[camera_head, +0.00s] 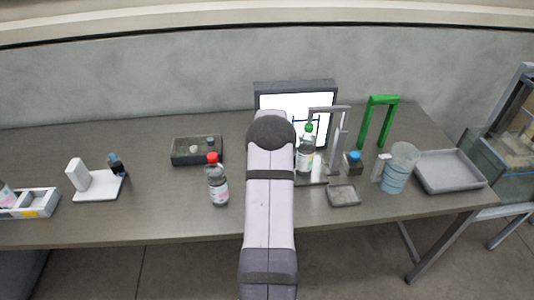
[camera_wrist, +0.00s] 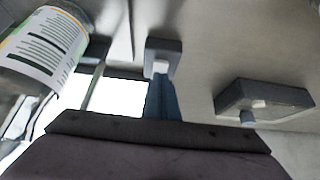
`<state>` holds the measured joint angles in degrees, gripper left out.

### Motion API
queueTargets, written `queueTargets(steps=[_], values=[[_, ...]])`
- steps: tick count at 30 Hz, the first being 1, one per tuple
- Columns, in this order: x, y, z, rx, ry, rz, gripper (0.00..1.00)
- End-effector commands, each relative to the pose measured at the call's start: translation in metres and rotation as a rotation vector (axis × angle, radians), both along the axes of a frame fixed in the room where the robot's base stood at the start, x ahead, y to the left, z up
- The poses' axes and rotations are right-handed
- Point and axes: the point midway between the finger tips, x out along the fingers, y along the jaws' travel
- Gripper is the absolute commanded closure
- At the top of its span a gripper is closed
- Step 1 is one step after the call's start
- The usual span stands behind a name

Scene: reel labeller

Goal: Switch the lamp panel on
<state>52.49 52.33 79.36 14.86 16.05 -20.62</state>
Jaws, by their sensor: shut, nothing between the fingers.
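The lamp panel (camera_head: 325,101) stands upright at the back of the table, a dark frame around a bright white face. Part of the face also shows in the wrist view (camera_wrist: 118,97). In the wrist view a small dark block (camera_wrist: 152,45) with a pale nub (camera_wrist: 161,67) lies just beyond my fingertips; it looks like a switch box. My gripper (camera_wrist: 162,82) is shut and empty, its blue-grey fingers pointing at the nub. I cannot tell whether they touch it. In the head view my arm hides the gripper and this block.
A green-capped bottle (camera_head: 306,161) under a grey stand (camera_head: 340,135) is close right of my arm. A red-capped bottle (camera_head: 217,186) and dark tray (camera_head: 181,156) are on the left. A green arch (camera_head: 382,101), beaker (camera_head: 396,173) and grey tray (camera_head: 450,171) stand further right.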

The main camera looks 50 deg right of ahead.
Motion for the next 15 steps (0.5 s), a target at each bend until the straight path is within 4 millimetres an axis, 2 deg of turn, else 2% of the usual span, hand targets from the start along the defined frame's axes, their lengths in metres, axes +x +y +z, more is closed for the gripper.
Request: queueTargets(steps=[7, 13, 15], values=[[-0.002, 0.002, 0.015, -0.001, -0.001, 0.0, 1.0], [-0.006, 0.006, 0.047, -0.001, -0.001, 0.0, 1.0], [-0.012, 0.011, 0.043, 0.0, 0.0, 0.0, 1.0]])
